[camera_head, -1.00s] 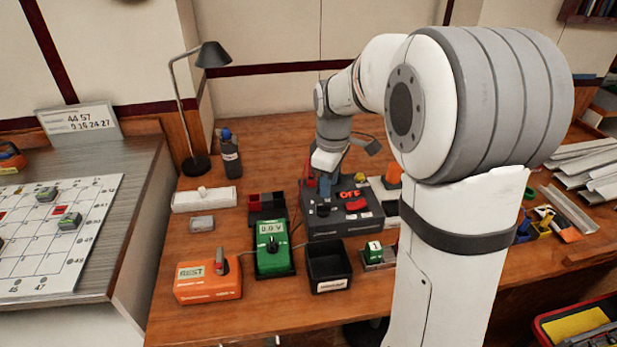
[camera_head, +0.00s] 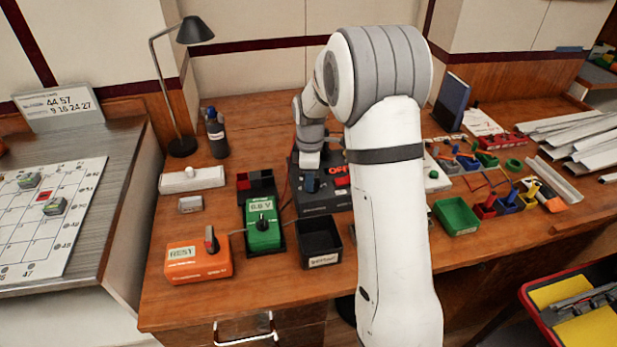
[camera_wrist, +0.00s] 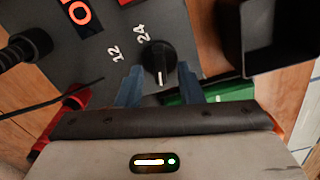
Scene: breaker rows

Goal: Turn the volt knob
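The volt knob (camera_wrist: 157,57) is a round black knob with a white pointer mark. It sits on a dark grey supply box (camera_wrist: 105,50), beside the white numbers 12 and 24. In the wrist view its pointer mark faces down the picture, away from both numbers. My gripper (camera_wrist: 159,82) has blue fingers, one on each side of the knob's near part, with gaps visible; I see no contact. In the head view my gripper (camera_head: 311,182) is over the supply box (camera_head: 318,202), and the knob is hidden there. A red OFF sign (camera_head: 337,169) shows on the box.
A green meter (camera_head: 263,226) reading about 0.0 V, a black open bin (camera_head: 320,240) and an orange tester (camera_head: 198,262) stand in front of and left of the box. A black plug (camera_wrist: 28,46) with a cable is beside the knob.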

